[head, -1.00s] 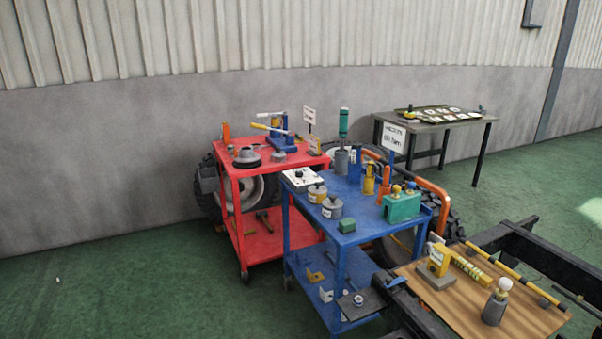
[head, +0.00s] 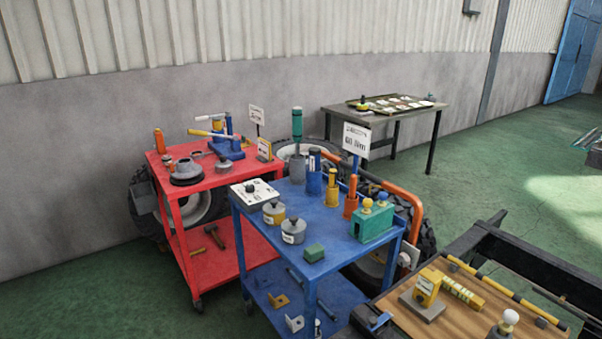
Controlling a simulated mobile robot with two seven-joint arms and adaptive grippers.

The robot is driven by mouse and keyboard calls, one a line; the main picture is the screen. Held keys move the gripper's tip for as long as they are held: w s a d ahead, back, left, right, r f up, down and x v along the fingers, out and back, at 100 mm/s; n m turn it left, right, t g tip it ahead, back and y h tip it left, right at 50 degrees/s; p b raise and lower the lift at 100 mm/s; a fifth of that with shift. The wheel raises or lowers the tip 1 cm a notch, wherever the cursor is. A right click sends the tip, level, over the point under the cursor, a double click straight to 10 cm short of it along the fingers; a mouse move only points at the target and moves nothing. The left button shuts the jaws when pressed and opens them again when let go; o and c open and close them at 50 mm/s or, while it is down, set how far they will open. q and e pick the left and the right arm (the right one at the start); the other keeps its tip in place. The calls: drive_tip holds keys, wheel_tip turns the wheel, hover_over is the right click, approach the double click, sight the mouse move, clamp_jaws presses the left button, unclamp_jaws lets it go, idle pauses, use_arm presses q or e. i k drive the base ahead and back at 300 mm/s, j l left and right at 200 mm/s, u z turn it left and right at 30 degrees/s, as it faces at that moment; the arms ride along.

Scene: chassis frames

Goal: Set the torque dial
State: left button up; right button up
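A white box with a black knob (head: 251,188), which looks like the torque dial, sits at the left back corner of the blue cart's top (head: 335,243). Its markings are too small to read. A white sign (head: 357,140) stands up behind the blue cart's top; its lower line seems to read 60 Nm. Neither of my grippers is in view.
Weights (head: 293,231), a green block (head: 314,253), upright tools and a green holder (head: 372,224) share the blue cart. A red cart (head: 222,256) stands at left, a wooden board (head: 440,338) on the dark frame at lower right. Floor at left is clear.

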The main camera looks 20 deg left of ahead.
sight(250, 188)
drive_tip(key=i+j, duration=0.2)
drive_tip(key=i+j+z, duration=0.1)
drive_tip(key=j, duration=0.35)
drive_tip(key=i+j+z, duration=0.1)
drive_tip(key=i+j, duration=0.3)
drive_tip(key=j, duration=0.25)
drive_tip(key=i+j+z, duration=0.1)
drive_tip(key=j, duration=0.25)
drive_tip(key=i+j, duration=0.25)
drive_tip(key=j+z, duration=0.05)
drive_tip(key=j, duration=0.05)
